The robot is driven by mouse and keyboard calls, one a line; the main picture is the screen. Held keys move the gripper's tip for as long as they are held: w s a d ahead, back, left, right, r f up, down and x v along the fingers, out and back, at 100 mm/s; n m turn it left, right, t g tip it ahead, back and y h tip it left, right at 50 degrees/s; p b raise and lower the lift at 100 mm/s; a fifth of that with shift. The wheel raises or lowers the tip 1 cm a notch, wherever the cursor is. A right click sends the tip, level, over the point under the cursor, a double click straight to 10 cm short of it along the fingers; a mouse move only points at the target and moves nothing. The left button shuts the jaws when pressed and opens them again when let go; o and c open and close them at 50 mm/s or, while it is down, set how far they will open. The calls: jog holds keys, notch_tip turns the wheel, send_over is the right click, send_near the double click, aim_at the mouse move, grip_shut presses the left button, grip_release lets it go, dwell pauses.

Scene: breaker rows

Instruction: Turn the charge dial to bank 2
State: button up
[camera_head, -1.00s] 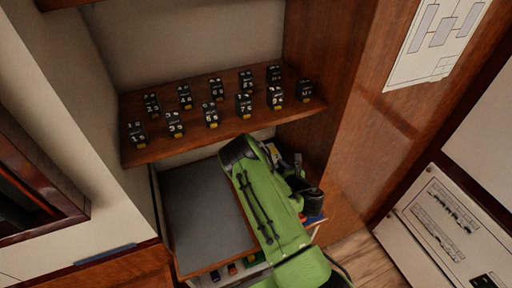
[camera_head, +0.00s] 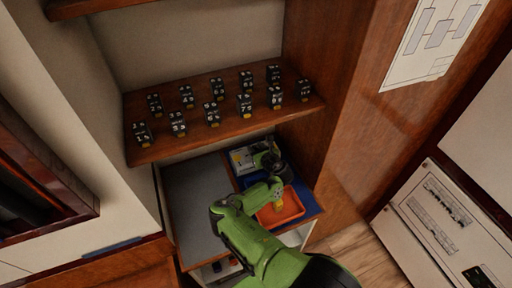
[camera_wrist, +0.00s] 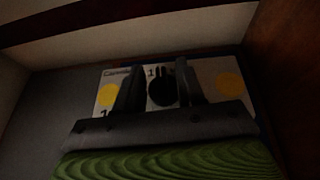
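The charge panel (camera_wrist: 108,92) is a light plate with two yellow discs, some lettering and a round black dial (camera_wrist: 162,88) in its middle. In the head view the pale panel (camera_head: 241,160) lies at the back of the lower counter. My gripper (camera_wrist: 157,82) is open, its two dark fingers apart with the dial showing between them. I cannot tell whether the fingers are beside the dial or still short of it. In the head view my gripper (camera_head: 268,158) is at the panel's right side. The dial's pointer and most labels are too dark to read.
An orange tray (camera_head: 292,208) lies on a blue mat (camera_head: 308,198) under my arm. A grey surface (camera_head: 190,185) lies left of it. Above, a wooden shelf (camera_head: 160,150) holds several numbered black breakers. A wooden side wall (camera_head: 335,110) bounds the right.

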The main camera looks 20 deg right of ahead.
jog(key=shift+w+f, duration=0.15)
jog(key=shift+w, duration=0.05)
jog(key=shift+c, duration=0.4)
grip_shut()
jog(key=shift+h, duration=0.3)
